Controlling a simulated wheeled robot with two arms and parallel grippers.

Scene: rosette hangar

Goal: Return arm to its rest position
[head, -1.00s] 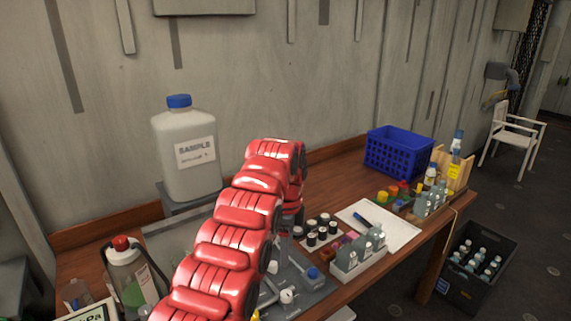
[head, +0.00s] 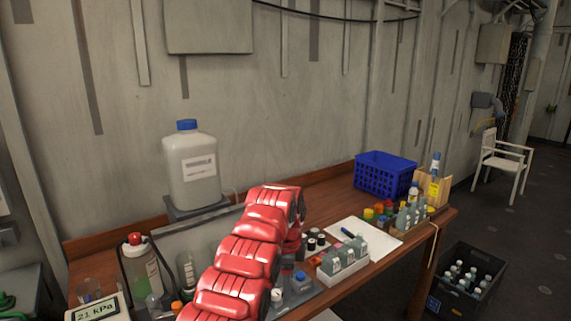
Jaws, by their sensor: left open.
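My left arm, made of red padded segments, rises from the bottom of the head view, bends at the top and points down over the table. My left gripper (head: 288,268) is at its lower end, mostly hidden behind the arm's own segments. It is open, and I see nothing held in it. It is over the grey tray area of the wooden table (head: 335,193), close to small dark-capped vials (head: 314,240) and a small white-and-blue capped container (head: 301,281). Whether it touches anything there cannot be told. My right gripper is not in view.
A large blue-capped jug (head: 192,175) stands at the back left. A white bottle rack (head: 342,268), paper (head: 385,240) and blue basket (head: 385,175) are right. A black crate (head: 465,285) is on the floor.

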